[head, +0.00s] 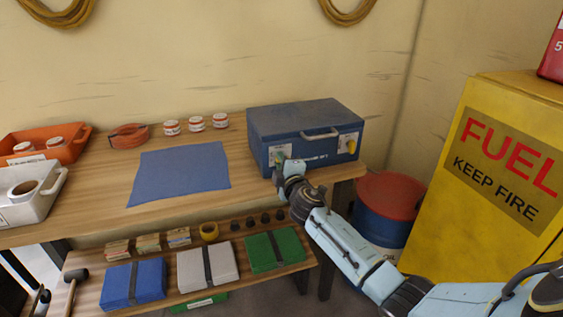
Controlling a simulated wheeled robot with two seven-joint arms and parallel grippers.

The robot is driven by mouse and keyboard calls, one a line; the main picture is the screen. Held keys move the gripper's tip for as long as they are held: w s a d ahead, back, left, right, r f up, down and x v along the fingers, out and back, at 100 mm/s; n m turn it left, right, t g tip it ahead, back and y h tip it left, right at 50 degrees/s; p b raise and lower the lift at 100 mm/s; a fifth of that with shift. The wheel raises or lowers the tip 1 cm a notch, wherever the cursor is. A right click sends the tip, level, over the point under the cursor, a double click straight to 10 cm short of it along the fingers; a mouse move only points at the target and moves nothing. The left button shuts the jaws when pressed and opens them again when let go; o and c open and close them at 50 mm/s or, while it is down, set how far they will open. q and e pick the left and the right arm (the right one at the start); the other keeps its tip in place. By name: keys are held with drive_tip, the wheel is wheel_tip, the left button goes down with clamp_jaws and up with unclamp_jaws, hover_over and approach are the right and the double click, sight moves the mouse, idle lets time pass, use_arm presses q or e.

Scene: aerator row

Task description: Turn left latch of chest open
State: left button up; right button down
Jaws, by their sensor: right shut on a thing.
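The blue chest (303,118) stands closed on the workbench, with a pale handle (320,134) on its front. Its right latch (350,143) has a yellow part on a pale plate and is in plain view. The left latch sits on a pale plate (280,150) at the chest's front left. My right gripper (279,163) is at this plate, shut on the left latch, and the jaws hide most of that latch. I cannot tell how far the latch is turned. My left gripper is out of view.
A blue mat (180,173) lies left of the chest, with several small jars (196,123) behind it. An orange bin (70,148) is at far left. A red-topped drum (390,196) and a yellow fuel cabinet (500,170) stand at right. A lower shelf holds folded cloths (274,250).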

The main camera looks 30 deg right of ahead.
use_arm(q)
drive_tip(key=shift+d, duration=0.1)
use_arm(e)
drive_tip(key=shift+f+n, duration=0.1)
drive_tip(key=shift+n, duration=0.9)
drive_tip(key=c, duration=1.4)
unclamp_jaws()
drive_tip(key=shift+c, duration=0.2)
drive_tip(key=shift+s, duration=0.1)
